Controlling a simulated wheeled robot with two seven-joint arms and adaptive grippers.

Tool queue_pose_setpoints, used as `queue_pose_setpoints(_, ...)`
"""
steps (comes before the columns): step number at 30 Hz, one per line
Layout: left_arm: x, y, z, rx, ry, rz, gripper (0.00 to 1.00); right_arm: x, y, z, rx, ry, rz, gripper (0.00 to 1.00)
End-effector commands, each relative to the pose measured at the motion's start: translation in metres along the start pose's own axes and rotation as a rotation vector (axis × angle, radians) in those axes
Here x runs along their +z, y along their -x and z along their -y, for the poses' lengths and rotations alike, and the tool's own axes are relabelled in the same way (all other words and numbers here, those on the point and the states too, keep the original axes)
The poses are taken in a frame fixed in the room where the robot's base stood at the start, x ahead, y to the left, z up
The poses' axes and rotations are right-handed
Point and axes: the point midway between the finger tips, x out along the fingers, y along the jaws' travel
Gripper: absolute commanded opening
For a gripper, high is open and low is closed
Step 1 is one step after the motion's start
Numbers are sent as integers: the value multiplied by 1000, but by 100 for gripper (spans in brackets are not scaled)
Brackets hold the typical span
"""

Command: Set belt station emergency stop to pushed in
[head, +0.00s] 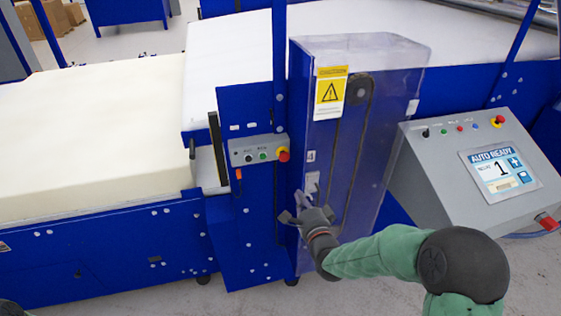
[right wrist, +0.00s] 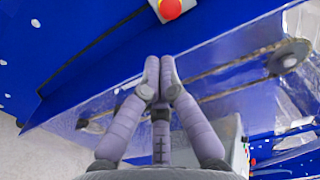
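The belt station emergency stop (head: 283,155) is a red mushroom button on a yellow base. It sits at the right end of a small grey control box (head: 255,150) on the blue frame. The red button also shows at the top edge of the right wrist view (right wrist: 170,9). My right gripper (head: 303,201) is below and a little right of the button, in front of the belt guard, apart from the button. In the right wrist view its fingertips (right wrist: 160,68) are together with nothing between them. Whether the button is pushed in cannot be told. My left gripper is not in view.
A clear guard (head: 395,130) with a yellow warning label (head: 330,92) stands right of the control box. A grey console (head: 440,165) with an "AUTO READY" screen and another red button (head: 546,221) is at the right. Pale foam (head: 90,130) lies at the left.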

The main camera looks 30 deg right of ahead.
Motion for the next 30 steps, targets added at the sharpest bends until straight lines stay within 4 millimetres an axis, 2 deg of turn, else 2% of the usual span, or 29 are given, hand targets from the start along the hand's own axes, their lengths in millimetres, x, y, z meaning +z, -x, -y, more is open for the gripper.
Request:
queue_pose_setpoints(4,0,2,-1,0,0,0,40,-3,1,8,-20,-14,-6,0)
queue_pose_setpoints(17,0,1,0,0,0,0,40,-3,-4,8,-21,-14,-5,0)
queue_pose_setpoints(23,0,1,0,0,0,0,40,-2,-30,8,-20,-14,-4,0)
queue_pose_setpoints(30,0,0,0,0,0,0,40,-3,-74,9,-21,-14,-4,0)
